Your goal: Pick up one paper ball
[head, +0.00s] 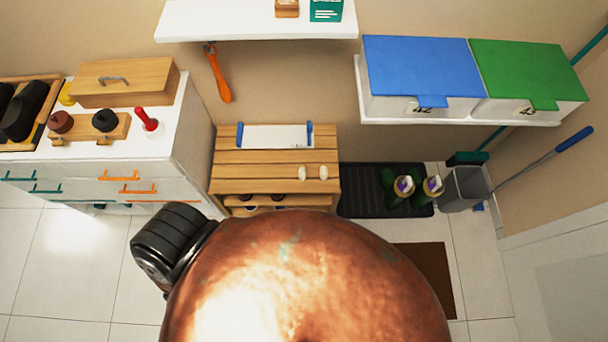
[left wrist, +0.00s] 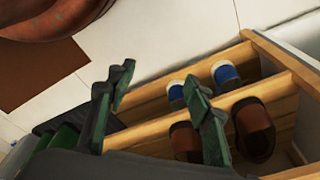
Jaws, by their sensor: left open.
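Two small whitish lumps, which look like paper balls, lie side by side on the right of the wooden slatted bench (head: 225,171): a left one (head: 302,172) and a right one (head: 323,172). A pair of green boots (head: 390,185) stands on a black mat, with pale stuff showing in their openings; I cannot tell whether it is paper. My left gripper (left wrist: 160,85) shows in the left wrist view, open, with nothing between its green fingers, over the shoe rack. The head view does not show it. My right gripper is not in view.
Blue-white shoes (left wrist: 225,75) and brown shoes (left wrist: 254,128) sit on the rack's slats. The black mat (head: 360,190), a grey bin (head: 464,188) and a white shelf (head: 255,22) surround the bench. A drawer cabinet (head: 100,182) stands left. Tiled floor at left is clear.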

